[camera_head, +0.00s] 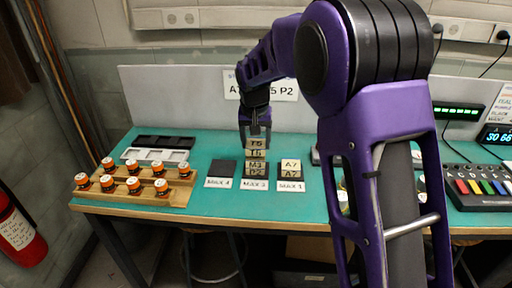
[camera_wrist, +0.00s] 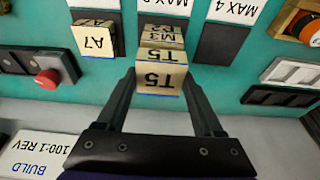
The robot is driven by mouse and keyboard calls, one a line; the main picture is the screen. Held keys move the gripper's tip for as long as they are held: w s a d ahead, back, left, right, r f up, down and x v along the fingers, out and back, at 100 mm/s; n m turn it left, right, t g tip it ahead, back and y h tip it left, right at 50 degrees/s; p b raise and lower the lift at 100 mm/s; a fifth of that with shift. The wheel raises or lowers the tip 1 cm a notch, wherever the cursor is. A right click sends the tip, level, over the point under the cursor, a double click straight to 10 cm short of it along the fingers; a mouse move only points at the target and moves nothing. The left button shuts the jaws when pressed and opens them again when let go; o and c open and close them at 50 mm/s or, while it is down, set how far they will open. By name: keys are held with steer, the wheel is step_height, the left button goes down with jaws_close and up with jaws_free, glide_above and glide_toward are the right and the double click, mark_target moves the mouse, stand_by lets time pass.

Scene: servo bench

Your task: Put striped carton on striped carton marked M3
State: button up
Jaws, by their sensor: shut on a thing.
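My gripper (camera_head: 255,127) points down over the middle stack in the head view. It is shut on a tan carton marked T5 (camera_head: 255,154), which also shows between the fingers in the wrist view (camera_wrist: 158,80). The label shows on its top and its front. Directly under it is the carton marked M3 (camera_head: 255,164), with a carton marked P2 (camera_head: 256,173) at the bottom. The T5 carton looks lined up over M3; I cannot tell whether they touch. In the wrist view M3 (camera_wrist: 166,35) is mostly hidden behind T5.
A carton marked A7 (camera_head: 290,164) stands to the right, by the MAX 1 label. An empty dark pad (camera_head: 224,168) lies to the left, by MAX 4. A wooden rack (camera_head: 180,196) with orange-and-black items and two trays (camera_head: 155,156) stand further left. A keypad (camera_head: 478,188) is far right.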

steer(key=shift+f, duration=0.65)
steer(key=shift+f, duration=0.2)
steer(key=o, duration=1.4)
steer(key=shift+r, duration=0.15)
steer(key=p+v, duration=0.1)
steer(key=v, duration=1.1)
steer(key=shift+r+p, duration=0.1)
steer(key=shift+p, duration=0.25)
